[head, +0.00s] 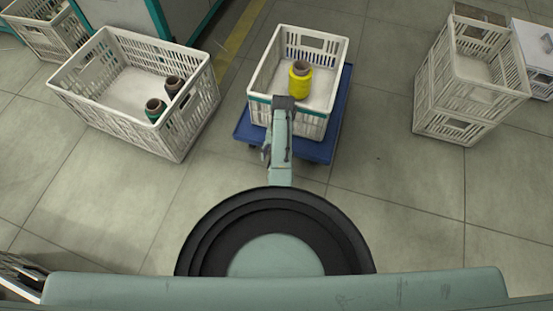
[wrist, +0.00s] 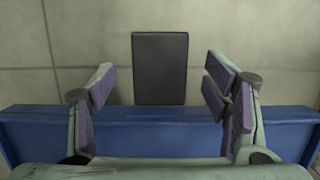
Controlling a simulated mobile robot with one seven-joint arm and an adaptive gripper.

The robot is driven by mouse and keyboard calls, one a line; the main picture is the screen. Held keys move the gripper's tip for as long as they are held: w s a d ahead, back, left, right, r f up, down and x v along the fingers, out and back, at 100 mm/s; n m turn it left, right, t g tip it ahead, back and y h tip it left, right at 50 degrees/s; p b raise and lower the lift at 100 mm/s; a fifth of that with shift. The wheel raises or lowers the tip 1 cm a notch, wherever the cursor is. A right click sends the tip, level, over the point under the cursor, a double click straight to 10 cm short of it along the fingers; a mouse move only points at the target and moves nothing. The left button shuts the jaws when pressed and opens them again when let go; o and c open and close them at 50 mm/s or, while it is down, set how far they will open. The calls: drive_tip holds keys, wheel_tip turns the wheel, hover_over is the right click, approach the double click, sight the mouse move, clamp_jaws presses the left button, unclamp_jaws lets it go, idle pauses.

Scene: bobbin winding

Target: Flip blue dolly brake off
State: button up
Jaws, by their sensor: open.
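The blue dolly (head: 327,148) stands on the floor ahead of me under a pale crate. In the wrist view its blue edge (wrist: 160,115) crosses the lower part. A dark grey flat plate (wrist: 160,68), which looks like the brake pedal, stands out past that edge over the floor. My gripper (wrist: 160,88) is open, with one finger on each side of the plate and a gap on both sides. I cannot tell whether the plate is tilted. In the head view my arm covers the near edge of the dolly and hides the plate.
The crate (head: 257,112) on the dolly holds a yellow bobbin (head: 300,82). A wider crate (head: 112,120) with two dark bobbins stands on the floor at left. Stacked crates (head: 448,128) stand at right. The floor between them and the dolly is clear.

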drive_tip(key=v, duration=0.9)
drive_tip(key=shift+r, duration=0.3)
drive_tip(key=shift+w+d, duration=0.1)
drive_tip(key=shift+w, duration=0.1)
drive_tip(key=shift+c, duration=0.5)
